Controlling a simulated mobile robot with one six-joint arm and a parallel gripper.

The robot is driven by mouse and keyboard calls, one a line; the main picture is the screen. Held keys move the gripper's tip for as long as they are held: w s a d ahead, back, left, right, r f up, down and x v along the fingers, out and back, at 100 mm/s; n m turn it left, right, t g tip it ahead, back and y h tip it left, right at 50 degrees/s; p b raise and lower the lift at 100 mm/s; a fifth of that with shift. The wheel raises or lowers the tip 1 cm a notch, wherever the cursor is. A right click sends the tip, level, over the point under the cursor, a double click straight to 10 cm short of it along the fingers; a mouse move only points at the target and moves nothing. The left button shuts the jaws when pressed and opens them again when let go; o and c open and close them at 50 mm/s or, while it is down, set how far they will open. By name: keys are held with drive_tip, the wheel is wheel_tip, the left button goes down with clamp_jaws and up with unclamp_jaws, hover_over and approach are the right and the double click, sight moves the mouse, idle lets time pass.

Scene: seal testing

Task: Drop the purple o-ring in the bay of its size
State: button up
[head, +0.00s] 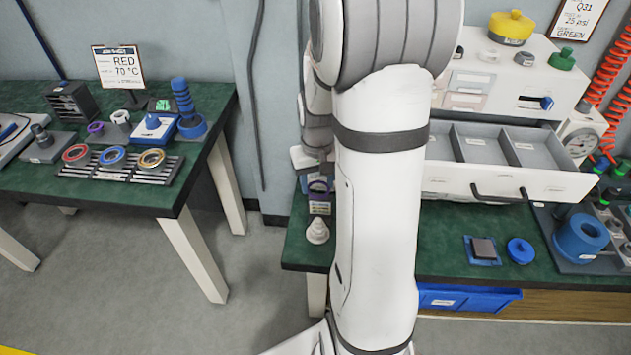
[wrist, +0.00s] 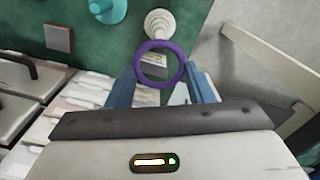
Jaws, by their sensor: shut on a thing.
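The purple o-ring (wrist: 183,66) is between the two blue fingers of my gripper (wrist: 163,88) in the wrist view. The gripper is shut on it, and a small label shows through the ring. In the head view a bit of purple (head: 319,185), apparently this ring, shows beside my arm at the left end of the right bench. My arm hides most of the gripper there. An open white drawer (head: 508,186) at the right has grey bays with small labels, too small to read. My arm covers the drawer's left part.
Coloured rings lie on a rack (head: 120,170) on the left table.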

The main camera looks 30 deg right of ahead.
drive_tip(key=w+a+f+n, duration=0.2)
drive_tip(key=w+a+f, duration=0.6)
drive_tip(key=a+f, duration=0.3)
drive_tip(key=shift+w+a+f+p, duration=0.15)
drive_tip(key=shift+a+p, duration=0.2)
drive_tip(key=shift+a, duration=0.25)
